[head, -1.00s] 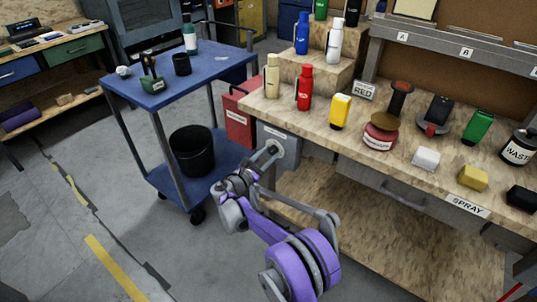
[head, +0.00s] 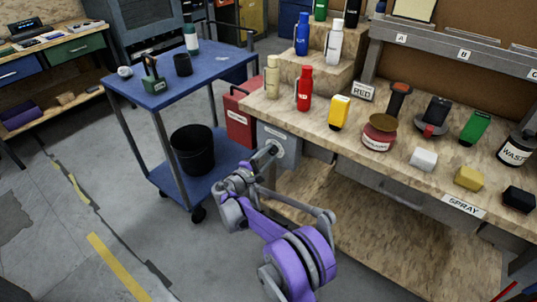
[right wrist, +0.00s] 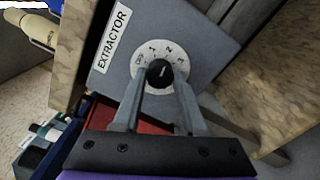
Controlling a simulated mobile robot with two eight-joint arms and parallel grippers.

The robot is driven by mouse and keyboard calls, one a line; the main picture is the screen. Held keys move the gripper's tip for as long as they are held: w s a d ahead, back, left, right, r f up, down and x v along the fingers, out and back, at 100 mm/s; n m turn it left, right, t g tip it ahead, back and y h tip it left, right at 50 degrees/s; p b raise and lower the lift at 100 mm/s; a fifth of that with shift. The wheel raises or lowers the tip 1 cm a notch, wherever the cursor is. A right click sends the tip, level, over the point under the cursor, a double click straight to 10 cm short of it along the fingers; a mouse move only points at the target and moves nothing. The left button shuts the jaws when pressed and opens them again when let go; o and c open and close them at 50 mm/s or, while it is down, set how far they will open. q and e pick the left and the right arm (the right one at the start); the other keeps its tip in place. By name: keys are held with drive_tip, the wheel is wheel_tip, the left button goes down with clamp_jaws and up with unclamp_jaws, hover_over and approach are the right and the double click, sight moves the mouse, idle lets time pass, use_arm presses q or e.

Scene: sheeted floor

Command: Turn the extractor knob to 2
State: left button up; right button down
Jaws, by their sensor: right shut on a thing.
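The extractor knob (right wrist: 160,73) is a round black knob on a white dial (right wrist: 148,52) marked OFF, 1, 2 and 3. The dial is on a grey box (right wrist: 205,45) with an EXTRACTOR label (right wrist: 114,38). In the head view the box (head: 289,148) hangs under the bench's left end. My right gripper (right wrist: 161,85) is shut on the knob, one finger on each side. It also shows in the head view (head: 272,149), reaching the box's front. A small pale mark on the knob points roughly up, toward the 1 and 2 side; the exact number is unclear. My left gripper is out of view.
The wooden bench (head: 300,114) above the box carries bottles, blocks and a waste jar. A red box (head: 240,128) hangs just left of the grey box. A blue cart (head: 215,68) with a black bin (head: 192,152) stands to the left.

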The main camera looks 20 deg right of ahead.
drive_tip(key=shift+m, duration=0.3)
idle(0.4)
drive_tip(key=shift+c, duration=2.3)
unclamp_jaws()
drive_tip(key=shift+a, duration=0.1)
drive_tip(key=p+v, duration=0.1)
drive_tip(key=v, duration=0.9)
drive_tip(key=shift+s+a, duration=0.25)
drive_tip(key=shift+s, duration=0.05)
